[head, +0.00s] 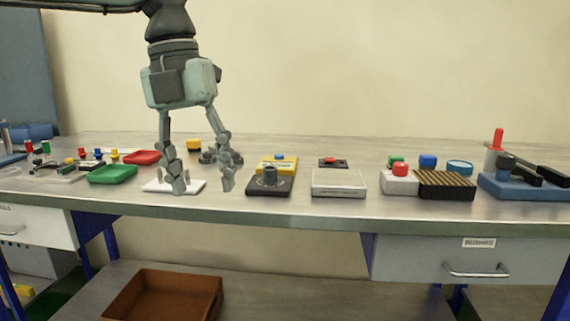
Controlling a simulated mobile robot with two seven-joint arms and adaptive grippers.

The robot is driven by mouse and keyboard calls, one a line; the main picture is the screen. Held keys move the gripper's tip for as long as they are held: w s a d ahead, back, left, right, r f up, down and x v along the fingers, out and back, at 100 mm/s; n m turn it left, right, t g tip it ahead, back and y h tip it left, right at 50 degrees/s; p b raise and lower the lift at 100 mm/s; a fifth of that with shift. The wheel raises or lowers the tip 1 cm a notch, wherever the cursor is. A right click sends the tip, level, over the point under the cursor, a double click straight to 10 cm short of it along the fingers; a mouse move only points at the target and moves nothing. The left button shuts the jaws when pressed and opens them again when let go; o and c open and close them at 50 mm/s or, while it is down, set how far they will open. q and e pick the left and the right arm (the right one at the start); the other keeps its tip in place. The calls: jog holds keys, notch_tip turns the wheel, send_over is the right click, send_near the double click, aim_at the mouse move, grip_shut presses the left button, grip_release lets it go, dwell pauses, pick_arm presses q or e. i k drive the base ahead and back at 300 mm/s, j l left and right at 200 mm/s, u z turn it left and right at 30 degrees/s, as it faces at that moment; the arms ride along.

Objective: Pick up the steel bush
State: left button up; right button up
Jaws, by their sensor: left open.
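A short dark grey cylinder (270,176), which looks like the steel bush, stands upright on a black block (268,190) near the middle of the bench. My left gripper (203,186) hangs down from above with its fingers spread, open and empty. It is to the left of the cylinder and apart from it. Its left finger is in front of a small white plate (155,186); I cannot tell whether it touches. My right gripper is not in view.
A grey-white box (338,182) stands to the right. Green (113,174) and red (142,157) trays lie left. A blue-based press (525,185) is far right. The bench's front strip is clear.

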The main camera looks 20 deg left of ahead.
aim_at(270, 172)
jog(key=i, duration=0.9)
